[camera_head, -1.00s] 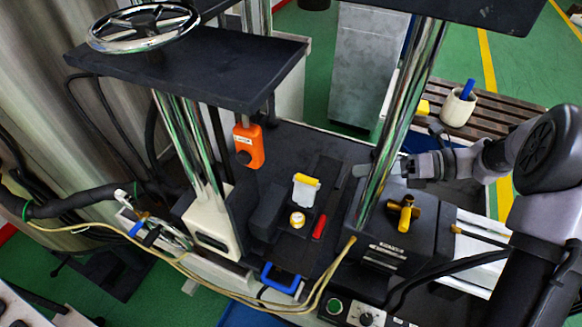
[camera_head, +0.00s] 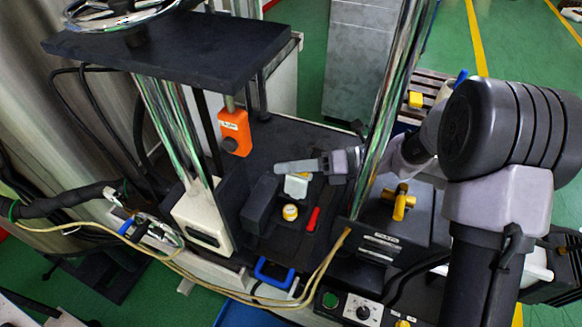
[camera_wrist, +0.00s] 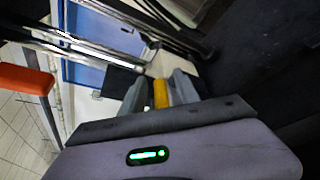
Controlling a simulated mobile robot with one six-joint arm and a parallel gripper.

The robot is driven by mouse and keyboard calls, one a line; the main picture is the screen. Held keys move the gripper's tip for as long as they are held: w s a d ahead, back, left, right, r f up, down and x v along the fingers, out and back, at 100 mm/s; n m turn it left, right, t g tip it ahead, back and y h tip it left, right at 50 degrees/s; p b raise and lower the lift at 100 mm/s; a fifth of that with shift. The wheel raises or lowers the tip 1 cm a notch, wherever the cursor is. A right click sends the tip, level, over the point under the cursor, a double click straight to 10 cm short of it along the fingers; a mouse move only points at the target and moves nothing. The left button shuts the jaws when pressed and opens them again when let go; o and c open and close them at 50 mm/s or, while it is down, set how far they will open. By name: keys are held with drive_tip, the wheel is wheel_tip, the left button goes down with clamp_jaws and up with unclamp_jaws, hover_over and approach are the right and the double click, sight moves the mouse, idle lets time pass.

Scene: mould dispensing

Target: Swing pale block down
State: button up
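The pale block (camera_head: 297,186) stands on the black bed between the columns. Its yellow top is mostly hidden by my gripper in the head view. My gripper (camera_head: 288,168) comes in from the right, with its fingers pointing left across the top of the block. In the wrist view the two grey fingers (camera_wrist: 160,92) stand on either side of the yellow part (camera_wrist: 161,94). Only narrow gaps, if any, show there, so I cannot tell whether they are clamped on it.
A chrome column (camera_head: 385,110) stands in front of my arm. A dark block (camera_head: 259,205) is left of the pale block, with a round yellow-white piece (camera_head: 290,212) and red handle (camera_head: 313,219) below. An orange box (camera_head: 234,132) hangs behind left.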

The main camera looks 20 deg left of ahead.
clamp_jaws()
drive_tip(key=shift+s+f, duration=0.1)
drive_tip(key=shift+s, duration=0.05)
idle(1.2)
